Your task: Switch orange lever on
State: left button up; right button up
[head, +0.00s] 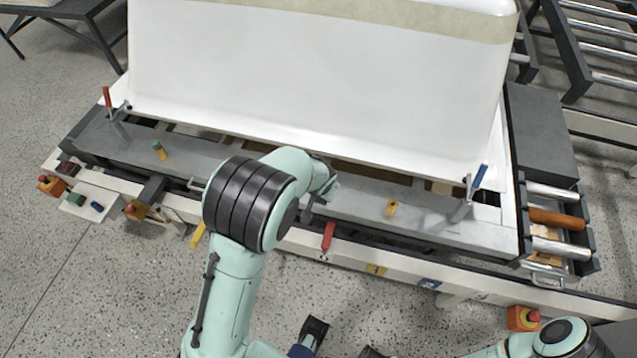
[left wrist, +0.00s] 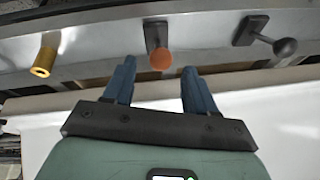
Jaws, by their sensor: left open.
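The orange lever, with a round orange knob (left wrist: 162,60) on a dark base, is at the top middle of the left wrist view. My left gripper (left wrist: 157,70) is open, its two blue fingers apart. The knob appears between the fingertips in the picture; I see no contact and cannot tell the depth gap. In the head view my left arm reaches over the bench, and its wrist hides the orange knob and most of the gripper. A dark part with a blue tip at the bottom of the head view may be my right gripper; its jaws are unclear.
In the left wrist view a yellow peg (left wrist: 45,58) stands left of the lever and a grey ball-knob lever (left wrist: 265,38) right of it. A red handle (head: 328,236) and blue clamp handle (head: 479,178) stick out nearby.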

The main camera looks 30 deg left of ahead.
pick_arm(q)
jog(key=p+v, duration=0.1)
jog(key=v, duration=0.6)
jog(key=shift+s+p, duration=0.15)
jog(key=shift+p, duration=0.25)
